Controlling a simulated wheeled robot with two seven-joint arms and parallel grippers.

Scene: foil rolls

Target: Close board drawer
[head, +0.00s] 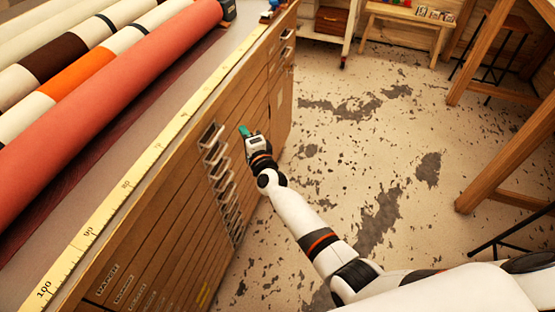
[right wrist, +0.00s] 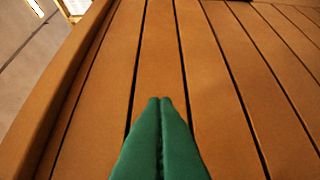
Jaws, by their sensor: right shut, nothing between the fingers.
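A wooden cabinet of several flat board drawers (head: 160,222) fills the left half of the head view. Its fronts run as stacked strips with thin dark gaps, and metal handles (head: 222,184) form a column beside my right gripper. I cannot tell that any drawer stands out. My right gripper (head: 244,131) is shut and empty, its green fingertips close to the fronts, right of the handles. In the right wrist view its green fingers (right wrist: 160,100) lie together, pointing at the drawer fronts (right wrist: 215,90); whether they touch is unclear. My left gripper is not in view.
Rolls, including a red one (head: 110,95), lie on the cabinet top behind a yellow ruler strip (head: 125,185). A wooden bench (head: 410,22) stands at the back and wooden legs (head: 500,60) at the right. The worn floor (head: 350,130) between is clear.

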